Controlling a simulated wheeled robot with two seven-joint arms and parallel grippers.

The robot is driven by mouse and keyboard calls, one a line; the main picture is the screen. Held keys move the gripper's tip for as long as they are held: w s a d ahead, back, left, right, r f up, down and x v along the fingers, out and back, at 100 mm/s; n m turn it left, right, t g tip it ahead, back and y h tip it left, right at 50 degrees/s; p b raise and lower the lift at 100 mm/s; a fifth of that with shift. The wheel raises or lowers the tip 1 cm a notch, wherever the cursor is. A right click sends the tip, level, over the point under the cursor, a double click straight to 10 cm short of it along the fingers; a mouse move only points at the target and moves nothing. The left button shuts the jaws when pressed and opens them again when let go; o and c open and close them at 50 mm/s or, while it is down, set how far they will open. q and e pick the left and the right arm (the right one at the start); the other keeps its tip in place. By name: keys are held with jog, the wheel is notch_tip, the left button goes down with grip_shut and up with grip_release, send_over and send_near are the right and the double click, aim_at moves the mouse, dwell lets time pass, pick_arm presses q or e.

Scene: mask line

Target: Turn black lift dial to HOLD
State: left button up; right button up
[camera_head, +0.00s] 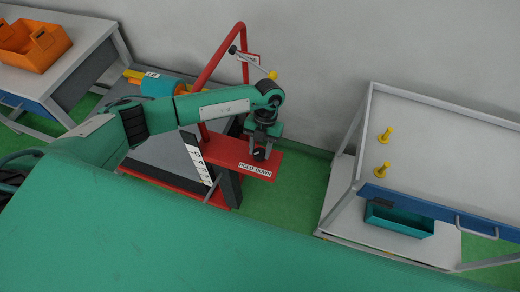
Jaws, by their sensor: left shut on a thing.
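The black lift dial (260,155) sits on a red panel (228,153) beside a white label (255,170) that reads "HOLD DOWN". My left gripper (262,148) points down over the dial and is shut on it. The gripper and wrist hide part of the dial, and I cannot tell which mark it points to. My right gripper does not show.
A red frame (213,65) with a yellow-tipped lever (272,75) stands behind my left arm. At right is a grey table (450,125) with two yellow pegs (386,135) and a teal bin (400,219) below. An orange crate (35,55) is far left. Green floor (290,195) between is clear.

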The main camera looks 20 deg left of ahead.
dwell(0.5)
pick_arm(q)
jog(key=o, duration=1)
jog(key=b+v, duration=0.3)
jog(key=v, duration=1.1)
jog(key=shift+b, duration=0.3)
jog(key=shift+s+f, duration=0.1)
